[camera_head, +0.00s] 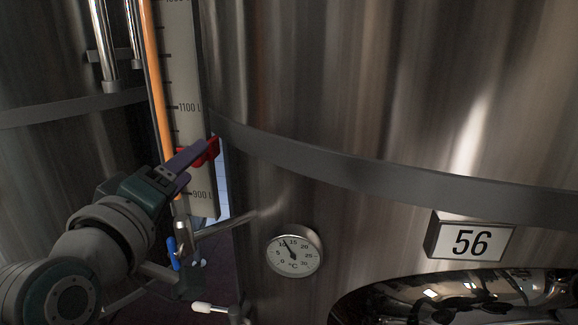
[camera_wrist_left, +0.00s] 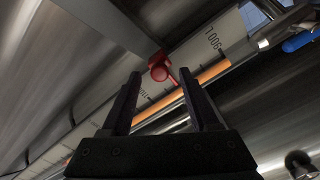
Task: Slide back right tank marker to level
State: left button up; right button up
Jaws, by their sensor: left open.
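The red tank marker (camera_head: 205,152) sits on the white level scale (camera_head: 183,70), between the 900 l and 1100 l marks. The orange-filled sight tube (camera_head: 158,85) runs beside the scale; orange reaches the top edge of the head view, so its upper end is out of sight. My left gripper (camera_head: 203,145) is at the marker and partly overlaps it. In the left wrist view my gripper (camera_wrist_left: 159,76) is open, with the marker's red knob (camera_wrist_left: 159,70) showing between and just beyond the fingertips. I cannot tell whether the fingers touch it. My right gripper is not in view.
A large steel tank (camera_head: 400,80) with a grey band (camera_head: 350,170) fills the right side. A blue valve handle (camera_head: 173,252) and a white-tipped lever (camera_head: 205,308) stick out below the scale.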

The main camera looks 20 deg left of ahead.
aim_at(198, 167)
pick_arm(q)
jog(key=shift+b+x, duration=0.5)
jog(key=shift+x, duration=1.05)
jog(key=shift+d, duration=0.1)
jog(key=shift+c, duration=0.3)
grip_shut()
jog(key=shift+r, duration=0.1)
